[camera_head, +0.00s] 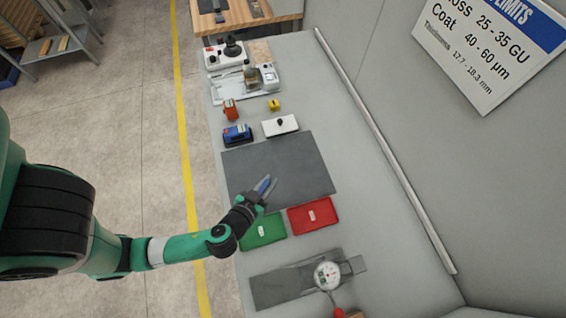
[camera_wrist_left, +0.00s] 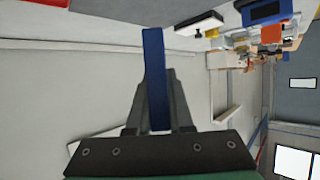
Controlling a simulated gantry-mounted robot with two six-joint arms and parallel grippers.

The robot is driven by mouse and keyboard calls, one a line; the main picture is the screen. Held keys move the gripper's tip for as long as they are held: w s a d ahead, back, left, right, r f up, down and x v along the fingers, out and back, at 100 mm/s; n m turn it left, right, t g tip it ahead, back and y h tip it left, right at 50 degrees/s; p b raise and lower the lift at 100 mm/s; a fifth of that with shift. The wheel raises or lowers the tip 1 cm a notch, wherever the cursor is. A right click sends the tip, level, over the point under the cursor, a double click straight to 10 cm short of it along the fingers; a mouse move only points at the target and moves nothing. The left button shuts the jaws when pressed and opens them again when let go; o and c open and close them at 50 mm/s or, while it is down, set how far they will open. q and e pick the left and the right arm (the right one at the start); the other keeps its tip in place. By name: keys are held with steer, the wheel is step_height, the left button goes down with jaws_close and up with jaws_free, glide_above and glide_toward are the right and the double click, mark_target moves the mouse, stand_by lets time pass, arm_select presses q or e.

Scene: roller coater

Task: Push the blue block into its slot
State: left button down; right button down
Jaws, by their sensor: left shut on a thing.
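My left gripper (camera_head: 266,186) is over the near part of the dark grey mat (camera_head: 290,160), just above the green tray in the picture. It is shut on a narrow blue block (camera_head: 262,184). In the left wrist view the blue block (camera_wrist_left: 154,75) stands out lengthwise between the fingers of my left gripper (camera_wrist_left: 157,105) and past their tips. Whether the block touches the mat is unclear. I cannot make out a slot for it in either view. My right gripper is not in view.
A green tray (camera_head: 273,233) and a red tray (camera_head: 325,222) lie below the mat. A dial gauge (camera_head: 327,275) stands nearer. Beyond the mat are a blue device (camera_head: 237,134), a white block with a black knob (camera_head: 271,128), and an orange device (camera_head: 230,110). The mat's right part is clear.

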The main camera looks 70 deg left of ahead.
arm_select(q)
steer(key=w+a+f+b, duration=0.2)
steer(key=a+f+b, duration=0.1)
steer(key=w+a+f+b, duration=0.2)
steer(key=w+a+b, duration=0.1)
steer(key=a, duration=0.1)
steer(key=w+a+f+b, duration=0.2)
steer(key=a+f+b, duration=0.1)
steer(key=shift+w+a+f+b, duration=0.25)
steer(key=shift+a+f+b, duration=0.05)
steer(key=shift+w+a+f, duration=0.3)
steer(key=shift+a+f, duration=0.05)
steer(key=shift+f, duration=0.15)
step_height(320, 180, down, 3)
steer(key=shift+w+a+f+b, duration=0.1)
steer(key=shift+f+b, duration=0.1)
steer(key=shift+b, duration=0.6)
